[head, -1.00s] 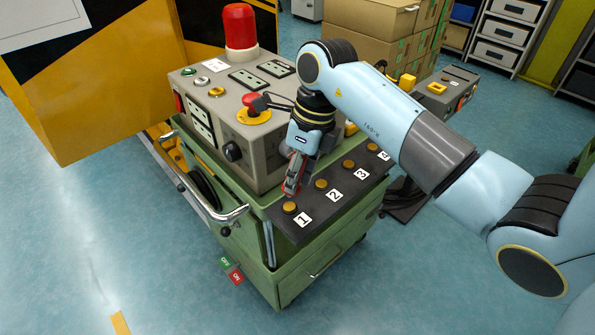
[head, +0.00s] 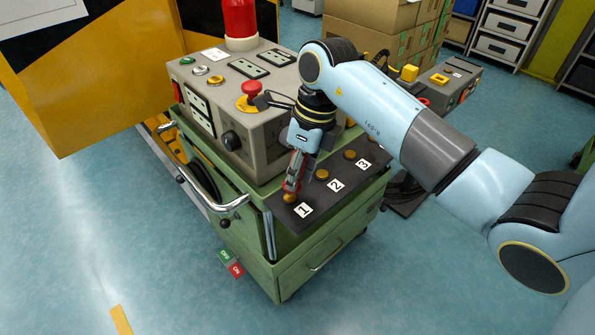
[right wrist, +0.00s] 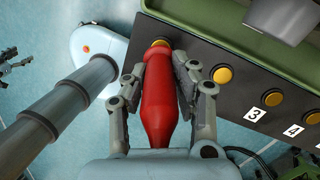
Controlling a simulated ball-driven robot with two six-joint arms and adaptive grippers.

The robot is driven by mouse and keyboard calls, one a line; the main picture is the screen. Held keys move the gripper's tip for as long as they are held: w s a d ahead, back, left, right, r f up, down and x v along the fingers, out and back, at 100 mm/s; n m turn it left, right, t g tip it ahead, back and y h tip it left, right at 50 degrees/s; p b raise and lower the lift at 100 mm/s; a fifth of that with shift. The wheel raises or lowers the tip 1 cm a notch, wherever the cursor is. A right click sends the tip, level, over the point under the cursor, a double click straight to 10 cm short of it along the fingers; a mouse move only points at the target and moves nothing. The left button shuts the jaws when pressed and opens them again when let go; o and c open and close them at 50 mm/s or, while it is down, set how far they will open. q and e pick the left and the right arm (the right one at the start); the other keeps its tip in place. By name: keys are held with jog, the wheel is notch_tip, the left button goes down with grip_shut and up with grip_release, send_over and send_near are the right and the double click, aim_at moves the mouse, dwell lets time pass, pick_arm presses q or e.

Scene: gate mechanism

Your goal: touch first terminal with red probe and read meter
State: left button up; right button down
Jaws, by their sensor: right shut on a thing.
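My right gripper (head: 296,165) is shut on the red probe (right wrist: 158,100), which points down at the dark terminal strip (head: 318,196). The probe's tip is at the brass first terminal (head: 290,198), beside label 1 (head: 303,210). In the right wrist view the tip covers part of that terminal (right wrist: 160,42); contact looks likely, but I cannot be sure. Brass terminals two (head: 322,174) and three (head: 350,154) lie farther along the strip. I cannot make out a meter reading. A small dark jointed part at the right wrist view's left edge may be my left gripper.
The green cart (head: 290,255) carries a grey control box (head: 228,115) with a red mushroom button (head: 251,90) and a red beacon (head: 240,18), close to my right wrist. A chrome handle (head: 213,208) is at left. Open floor lies in front.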

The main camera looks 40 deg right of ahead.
jog(key=shift+f, duration=0.35)
dwell(0.4)
jog(key=shift+r, duration=0.15)
dwell(0.4)
jog(key=p+v, duration=0.2)
jog(key=v, duration=0.1)
jog(key=a+p+v, duration=0.1)
jog(key=p, duration=0.1)
jog(key=shift+w+d+r, duration=0.1)
jog(key=shift+w+r, duration=0.05)
jog(key=shift+r, duration=0.35)
dwell(0.7)
